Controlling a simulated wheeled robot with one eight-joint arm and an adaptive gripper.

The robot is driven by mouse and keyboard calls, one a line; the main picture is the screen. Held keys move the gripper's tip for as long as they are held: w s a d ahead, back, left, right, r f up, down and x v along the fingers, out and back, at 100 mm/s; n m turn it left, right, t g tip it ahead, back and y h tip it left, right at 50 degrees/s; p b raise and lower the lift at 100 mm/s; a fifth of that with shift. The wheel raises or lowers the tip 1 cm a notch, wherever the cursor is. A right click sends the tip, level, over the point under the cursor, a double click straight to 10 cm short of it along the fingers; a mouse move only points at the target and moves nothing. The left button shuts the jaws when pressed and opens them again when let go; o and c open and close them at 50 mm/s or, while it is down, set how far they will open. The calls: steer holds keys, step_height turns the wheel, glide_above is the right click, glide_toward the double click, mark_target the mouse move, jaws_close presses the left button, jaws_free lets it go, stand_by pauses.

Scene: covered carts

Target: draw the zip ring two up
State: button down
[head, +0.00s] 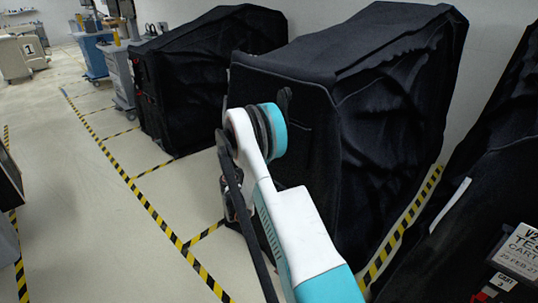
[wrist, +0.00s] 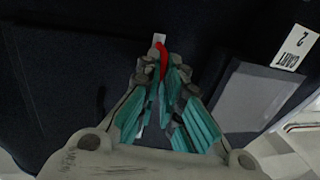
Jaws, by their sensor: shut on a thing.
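A red pull (wrist: 163,57), which I take to be the zip ring, shows in the wrist view at the tips of my gripper (wrist: 163,82). My teal-lined fingers are closed together on its lower end. A small pale tab (wrist: 158,38) sits just above it. Behind is the black cloth cover with a white label (wrist: 297,47) reading CART 2. In the head view, the black-covered cart (head: 390,130) stands in the middle, with my arm in front of its left end. My gripper and the ring cannot be made out there.
A grey panel or pocket (wrist: 255,95) lies right of my fingers on the cover. Another covered cart (head: 205,75) stands farther back at left. A dark cart with a TEST CART label (head: 520,248) is close at right. The floor (head: 75,230) at left is open, with striped tape lines.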

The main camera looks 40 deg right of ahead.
step_height(320, 180, up, 14)
steer(key=p, duration=0.5)
steer(key=c, duration=1.8)
jaws_free()
steer(key=shift+o, duration=0.2)
steer(key=shift+a, duration=0.1)
steer(key=v, duration=1.1)
steer(key=shift+a, duration=0.4)
steer(key=shift+s, duration=0.1)
